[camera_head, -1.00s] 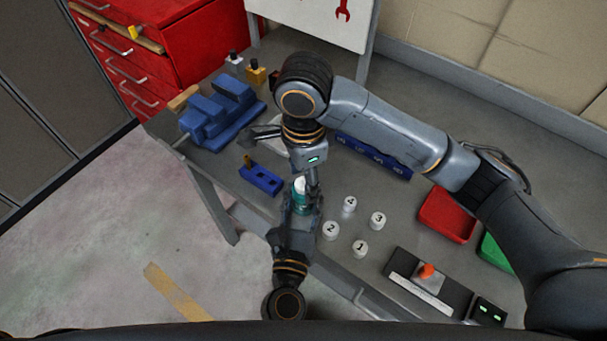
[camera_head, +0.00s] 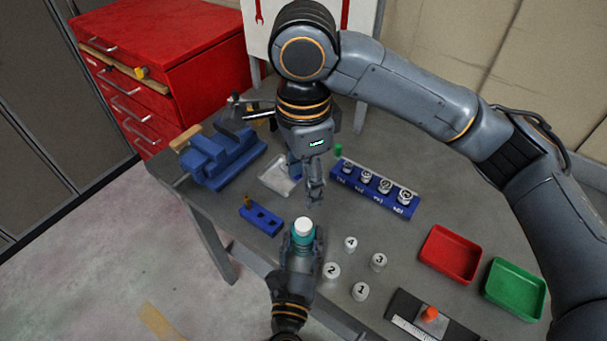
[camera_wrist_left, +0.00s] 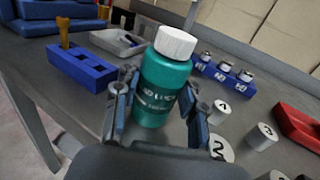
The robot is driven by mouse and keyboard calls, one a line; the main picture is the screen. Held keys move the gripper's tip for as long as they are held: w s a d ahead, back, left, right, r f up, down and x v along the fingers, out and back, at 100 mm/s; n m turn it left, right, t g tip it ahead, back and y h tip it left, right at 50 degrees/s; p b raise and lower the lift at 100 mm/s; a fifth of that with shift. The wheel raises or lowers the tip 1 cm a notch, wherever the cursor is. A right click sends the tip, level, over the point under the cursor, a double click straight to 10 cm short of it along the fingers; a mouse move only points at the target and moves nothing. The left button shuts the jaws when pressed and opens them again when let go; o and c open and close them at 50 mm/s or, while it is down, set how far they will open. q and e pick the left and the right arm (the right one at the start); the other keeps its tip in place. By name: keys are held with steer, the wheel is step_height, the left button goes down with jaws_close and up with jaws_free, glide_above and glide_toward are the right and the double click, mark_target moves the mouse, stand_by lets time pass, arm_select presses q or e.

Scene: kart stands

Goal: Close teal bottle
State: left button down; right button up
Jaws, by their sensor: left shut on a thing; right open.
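The teal bottle (camera_head: 302,238) stands upright near the front edge of the workbench, with a white cap (camera_head: 303,225) on its top. My left gripper (camera_head: 303,244) is shut around the bottle's body. In the left wrist view the bottle (camera_wrist_left: 163,88) is between the two fingers, and its white cap (camera_wrist_left: 176,41) sits on the neck; whether it is fully tightened cannot be told. My right gripper (camera_head: 315,190) is open and empty, above and behind the bottle, apart from the cap.
Several white numbered weights (camera_head: 331,271) stand right of the bottle. A blue block with holes (camera_head: 261,217) lies left, a blue rack (camera_head: 375,190) behind. A blue vise (camera_head: 215,160), grey tray (camera_head: 279,178), red tray (camera_head: 450,255) and green tray (camera_head: 515,290) are farther out.

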arm_select(q)
steer(key=c, duration=0.7)
jaws_free()
steer(key=shift+s, duration=0.1)
steer(key=s+a, duration=0.2)
steer(key=s, duration=0.9)
steer(key=shift+s, duration=0.35)
